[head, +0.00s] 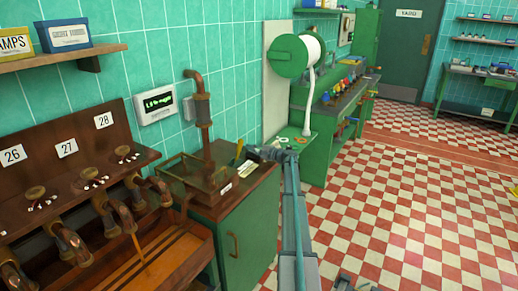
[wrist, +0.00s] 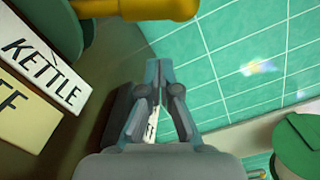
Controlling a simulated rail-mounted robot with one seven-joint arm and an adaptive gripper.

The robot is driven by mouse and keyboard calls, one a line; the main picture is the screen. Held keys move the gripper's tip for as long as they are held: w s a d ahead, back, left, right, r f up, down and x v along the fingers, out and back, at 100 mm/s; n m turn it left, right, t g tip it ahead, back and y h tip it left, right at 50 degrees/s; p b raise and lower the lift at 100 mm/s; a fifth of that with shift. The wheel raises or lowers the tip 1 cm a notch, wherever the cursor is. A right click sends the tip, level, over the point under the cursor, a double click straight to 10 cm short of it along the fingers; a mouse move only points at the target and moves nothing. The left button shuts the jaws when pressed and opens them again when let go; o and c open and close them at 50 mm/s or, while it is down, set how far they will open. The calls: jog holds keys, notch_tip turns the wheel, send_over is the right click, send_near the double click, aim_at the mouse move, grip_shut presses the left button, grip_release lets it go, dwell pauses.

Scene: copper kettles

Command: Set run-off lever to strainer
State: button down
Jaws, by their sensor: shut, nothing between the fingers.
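A yellow lever handle (wrist: 160,8) crosses the top of the wrist view, joined to a dark green part (wrist: 55,25) at upper left. In the head view a small yellow piece (head: 239,148) shows at the counter's back, likely the same lever. A white plate (wrist: 45,60) reads KETTLE, and a cream plate (wrist: 22,112) beside it shows only FF. No strainer label is readable. My gripper (wrist: 158,66) is shut and empty, its fingertips below the yellow handle in the picture with a gap between. In the head view my gripper (head: 254,153) is over the counter, beside the yellow piece.
The brown counter top (head: 238,196) carries a clear-sided copper box (head: 195,174) with an upright copper pipe (head: 203,108). Several copper spouts line the rack at left. A green bench (head: 315,150) with a paper roll (head: 311,46) stands behind. The checkered floor at right is open.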

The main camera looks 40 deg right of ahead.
aim_at(238, 152)
jog(key=shift+s+a+r+p, duration=0.2)
jog(key=shift+a+r, duration=0.2)
jog(key=shift+a, duration=0.3)
jog(key=shift+s+a+r+p, duration=0.15)
jog(key=shift+a+r, duration=0.2)
jog(key=shift+a, duration=0.35)
jog(key=shift+a+b, duration=0.1)
jog(key=shift+b, duration=0.45)
